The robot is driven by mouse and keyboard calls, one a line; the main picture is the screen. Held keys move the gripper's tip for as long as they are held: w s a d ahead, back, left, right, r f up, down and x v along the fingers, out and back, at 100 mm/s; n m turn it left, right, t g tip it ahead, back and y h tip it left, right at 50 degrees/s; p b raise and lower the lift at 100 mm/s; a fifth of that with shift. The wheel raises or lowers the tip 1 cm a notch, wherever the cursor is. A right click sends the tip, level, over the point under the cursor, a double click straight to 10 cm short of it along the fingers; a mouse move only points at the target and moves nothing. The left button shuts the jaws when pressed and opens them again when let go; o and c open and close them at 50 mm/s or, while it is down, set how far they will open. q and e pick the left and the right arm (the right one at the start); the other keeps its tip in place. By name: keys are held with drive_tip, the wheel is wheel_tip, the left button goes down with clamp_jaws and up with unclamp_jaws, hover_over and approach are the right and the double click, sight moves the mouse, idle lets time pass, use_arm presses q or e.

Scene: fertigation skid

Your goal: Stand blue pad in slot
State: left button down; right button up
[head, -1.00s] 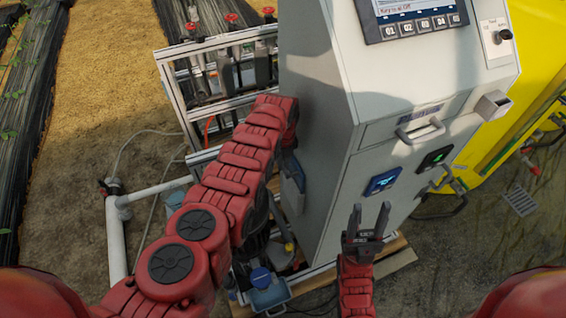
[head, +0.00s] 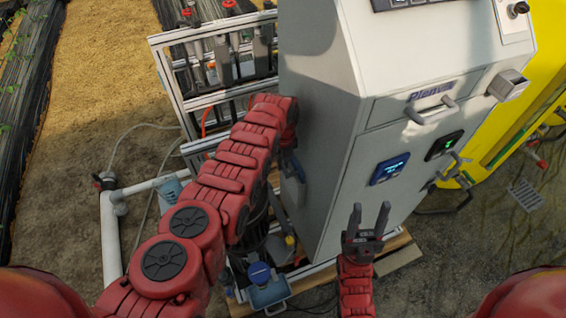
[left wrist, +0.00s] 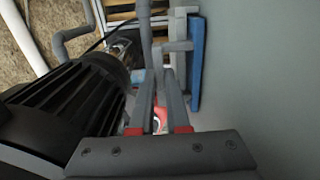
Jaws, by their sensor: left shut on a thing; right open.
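The blue pad (head: 293,188) is upright and close beside the left side wall of the grey cabinet, partly hidden by my left arm. In the left wrist view the blue pad (left wrist: 196,65) is a narrow blue edge with a grey layer beside it and grey bars in front. My left gripper (head: 289,163) points down beside the cabinet wall. In the wrist view its fingers (left wrist: 160,78) are close together at the grey bars by the pad; the exact contact is unclear. I cannot make out the slot. My right gripper (head: 370,218) is open and empty before the cabinet.
The cabinet (head: 330,140) has a protruding handle (head: 430,112) on its front. A metal rack (head: 215,75) with red valves stands behind left. A blue-capped container (head: 268,288) sits low. A white pipe (head: 112,235) stands left. A dark ribbed cylinder (left wrist: 65,105) is close to my left gripper.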

use_arm(q)
drive_tip(key=shift+f, duration=0.1)
drive_tip(key=c, duration=0.8)
unclamp_jaws()
wheel_tip(320, 180, up, 4)
drive_tip(key=shift+f+p, duration=0.25)
drive_tip(key=shift+p, duration=0.95)
drive_tip(key=shift+r, duration=6.95)
